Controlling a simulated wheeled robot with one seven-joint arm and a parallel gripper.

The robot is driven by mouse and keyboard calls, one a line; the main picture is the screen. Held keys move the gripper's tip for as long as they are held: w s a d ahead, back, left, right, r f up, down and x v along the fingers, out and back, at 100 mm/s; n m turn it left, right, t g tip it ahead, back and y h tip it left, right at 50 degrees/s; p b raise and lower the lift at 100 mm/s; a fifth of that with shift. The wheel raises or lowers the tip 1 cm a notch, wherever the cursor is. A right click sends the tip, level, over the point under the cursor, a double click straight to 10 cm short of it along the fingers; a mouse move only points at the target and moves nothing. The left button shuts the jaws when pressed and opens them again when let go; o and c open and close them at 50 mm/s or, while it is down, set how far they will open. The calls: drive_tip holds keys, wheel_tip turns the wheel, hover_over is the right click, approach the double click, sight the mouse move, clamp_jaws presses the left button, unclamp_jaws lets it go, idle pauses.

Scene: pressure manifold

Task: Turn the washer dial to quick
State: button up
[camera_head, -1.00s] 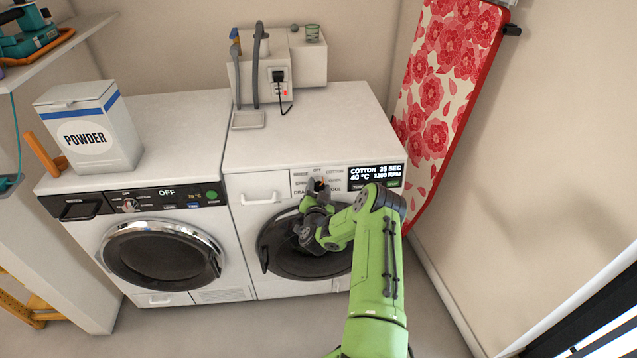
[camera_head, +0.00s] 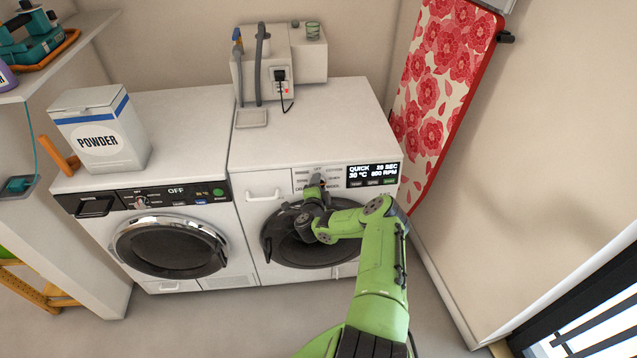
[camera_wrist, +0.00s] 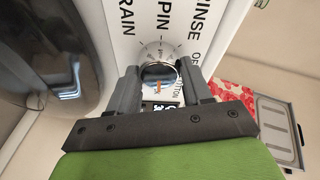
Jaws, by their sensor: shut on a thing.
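The washer (camera_head: 240,154) is the right-hand white machine in the head view. Its display (camera_head: 372,175) reads QUICK, 30 °C, with a time and an RPM figure. My gripper (camera_head: 316,184) is at the dial on the panel, left of the display, and covers most of it. In the wrist view the round silver dial (camera_wrist: 158,50) sits between the two dark fingers of my gripper (camera_wrist: 160,82), which are shut on it. Labels such as RAIN, SPIN and RINSE show around the dial; some are cut off or hidden by my gripper.
A second machine (camera_head: 100,220) with a display reading OFF stands to the left, with a POWDER box (camera_head: 100,140) on top. An ironing board (camera_head: 445,80) leans at the right wall. The washer's top is mostly clear in front.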

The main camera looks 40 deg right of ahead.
drive_tip(key=shift+m, duration=0.4)
drive_tip(key=o, duration=1)
drive_tip(key=shift+o, duration=0.2)
drive_tip(key=p+v, duration=0.2)
drive_tip(key=v, duration=1.3)
drive_tip(key=shift+s+a+r, duration=0.2)
drive_tip(key=shift+a, duration=0.05)
